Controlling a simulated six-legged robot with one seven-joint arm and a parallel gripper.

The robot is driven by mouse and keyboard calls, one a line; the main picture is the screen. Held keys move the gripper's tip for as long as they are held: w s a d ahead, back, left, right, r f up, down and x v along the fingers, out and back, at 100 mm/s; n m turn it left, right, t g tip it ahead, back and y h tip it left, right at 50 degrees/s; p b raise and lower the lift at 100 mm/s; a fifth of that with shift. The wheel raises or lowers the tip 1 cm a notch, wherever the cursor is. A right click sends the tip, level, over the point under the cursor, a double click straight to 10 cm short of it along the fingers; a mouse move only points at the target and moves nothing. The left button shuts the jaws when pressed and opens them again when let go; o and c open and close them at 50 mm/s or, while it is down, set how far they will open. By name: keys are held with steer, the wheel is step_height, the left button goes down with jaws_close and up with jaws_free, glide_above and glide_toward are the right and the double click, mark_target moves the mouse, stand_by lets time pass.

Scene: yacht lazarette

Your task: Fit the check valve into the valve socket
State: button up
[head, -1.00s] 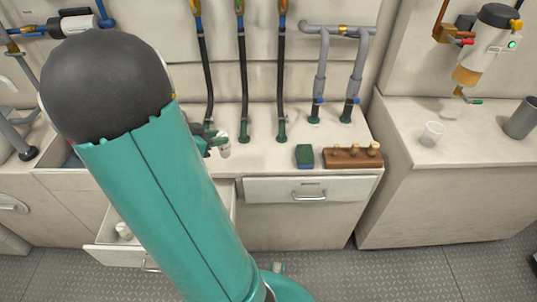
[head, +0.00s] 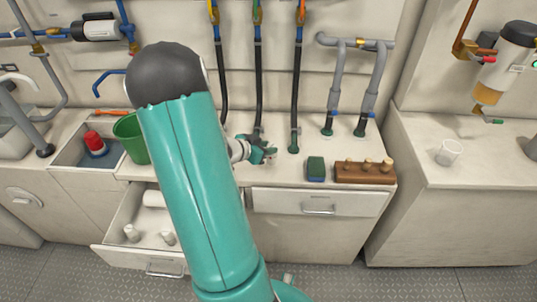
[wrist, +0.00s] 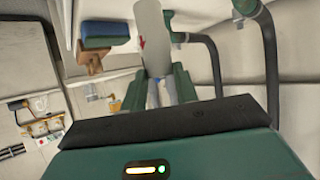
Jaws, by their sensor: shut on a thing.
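The check valve (wrist: 150,38) is a pale grey-white piece with a small red arrow mark in the wrist view. My gripper (wrist: 160,92) has its green fingers shut on its lower end. In the head view my gripper (head: 265,152) is just above the counter, left of the green foot of the right black hose; the valve cannot be made out clearly there. I cannot tell which fitting is the valve socket.
A green-and-blue sponge (head: 316,169) and a wooden block with pegs (head: 364,172) stand right of my gripper. Black hoses (head: 296,95) and grey pipes (head: 337,85) rise behind. A green bucket (head: 130,138) and an open drawer (head: 135,215) with white pieces are left.

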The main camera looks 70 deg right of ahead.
steer(key=f, duration=0.3)
steer(key=shift+s+d, duration=0.25)
steer(key=shift+d, duration=0.1)
steer(key=shift+f, duration=0.45)
steer(key=shift+f, duration=0.1)
steer(key=shift+f, duration=0.1)
steer(key=o, duration=1)
steer(key=shift+r, duration=0.25)
steer(key=v, duration=1.2)
steer(key=shift+w, duration=0.1)
